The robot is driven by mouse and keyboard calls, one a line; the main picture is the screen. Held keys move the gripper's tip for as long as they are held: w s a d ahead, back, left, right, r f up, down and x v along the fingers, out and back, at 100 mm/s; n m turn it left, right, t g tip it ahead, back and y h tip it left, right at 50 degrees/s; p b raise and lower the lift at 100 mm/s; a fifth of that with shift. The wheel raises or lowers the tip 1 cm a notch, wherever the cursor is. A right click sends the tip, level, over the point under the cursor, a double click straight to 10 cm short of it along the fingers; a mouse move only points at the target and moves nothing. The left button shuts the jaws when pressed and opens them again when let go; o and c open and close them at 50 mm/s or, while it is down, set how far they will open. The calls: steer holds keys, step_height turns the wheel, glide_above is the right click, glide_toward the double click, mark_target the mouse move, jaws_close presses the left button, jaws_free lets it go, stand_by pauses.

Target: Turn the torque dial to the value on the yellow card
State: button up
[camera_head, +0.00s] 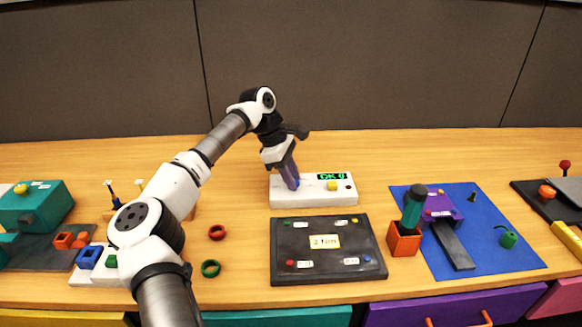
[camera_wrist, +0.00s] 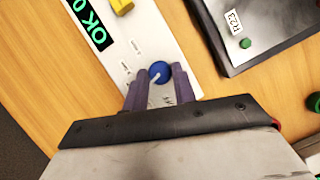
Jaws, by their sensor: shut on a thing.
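The blue torque dial (camera_wrist: 159,72), with a light pointer line, sits on a white box (camera_head: 312,198). In the wrist view its pointer slants to the lower left. My gripper (camera_head: 291,182) reaches down to the box from above. Its two purple fingers stand on either side of the dial and are shut on it. The fingers mostly hide the dial in the head view. The pale yellow card (camera_head: 325,242) lies on a dark panel and seems to read "2 N·m".
A yellow button (camera_head: 332,185) is on the box, right of the dial. The dark panel (camera_head: 328,274) with small labelled parts lies in front.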

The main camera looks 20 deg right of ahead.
steer(key=m+p, duration=0.1)
steer(key=m, duration=0.1)
steer(key=m+g+y+p, duration=0.1)
steer(key=m+p, duration=0.1)
steer(key=m, duration=0.1)
steer(key=shift+w+d+r+m+y, duration=0.2)
steer(key=shift+d+m+y, duration=0.1)
steer(key=shift+y, duration=0.1)
steer(key=m+y+p, duration=0.1)
steer(key=m, duration=0.1)
steer(key=m+y+p, duration=0.1)
steer(key=m, duration=0.2)
steer(key=shift+d+f+g+p, duration=0.1)
steer(key=shift+f+g+p, duration=0.05)
steer(key=shift+g+p, duration=0.2)
steer(key=shift+m, duration=0.3)
steer(key=o, duration=1)
